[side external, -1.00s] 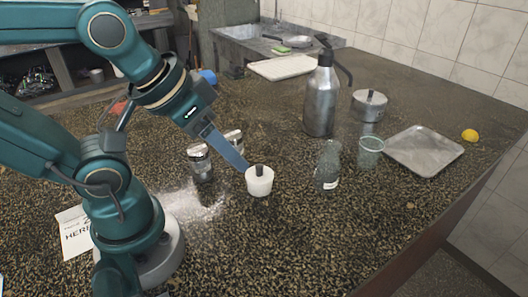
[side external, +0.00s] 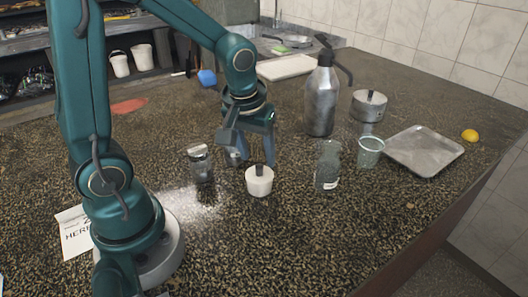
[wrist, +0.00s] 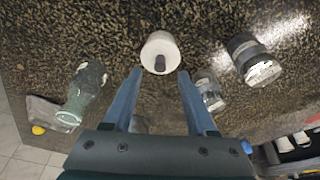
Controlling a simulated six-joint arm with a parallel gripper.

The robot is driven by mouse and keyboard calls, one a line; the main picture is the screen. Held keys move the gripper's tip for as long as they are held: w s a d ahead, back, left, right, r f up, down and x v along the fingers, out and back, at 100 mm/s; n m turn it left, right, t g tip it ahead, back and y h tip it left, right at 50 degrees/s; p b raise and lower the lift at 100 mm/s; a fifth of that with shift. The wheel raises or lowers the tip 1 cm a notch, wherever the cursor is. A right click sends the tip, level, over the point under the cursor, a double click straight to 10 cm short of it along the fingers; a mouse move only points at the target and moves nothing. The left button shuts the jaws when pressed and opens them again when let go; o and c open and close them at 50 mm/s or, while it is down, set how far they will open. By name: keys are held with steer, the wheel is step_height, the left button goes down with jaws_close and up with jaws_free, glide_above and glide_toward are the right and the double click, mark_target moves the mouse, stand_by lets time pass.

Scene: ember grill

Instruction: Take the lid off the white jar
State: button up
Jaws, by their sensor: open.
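The white jar (side external: 259,187) stands upright on the speckled counter (side external: 300,235). Its lid is on, with a dark upright knob (side external: 259,170) on top. In the wrist view the white jar (wrist: 157,47) is at top centre, and its knob (wrist: 159,64) shows between the finger lines. My gripper (side external: 252,158) points down just behind and above the jar. In the wrist view my gripper (wrist: 159,72) is open and empty, with one finger on each side of the knob. I cannot tell whether the fingertips are at knob height.
Two glass jars (side external: 201,165) stand left of and behind the white jar, one partly hidden by my gripper. A clear bottle (side external: 327,168), a clear cup (side external: 369,153) and a metal tray (side external: 424,152) stand right. A metal flask (side external: 321,100) stands behind. The front counter is clear.

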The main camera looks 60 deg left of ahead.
mark_target(259, 166)
steer(key=shift+x, duration=1.65)
jaws_close()
steer(key=shift+r, duration=0.1)
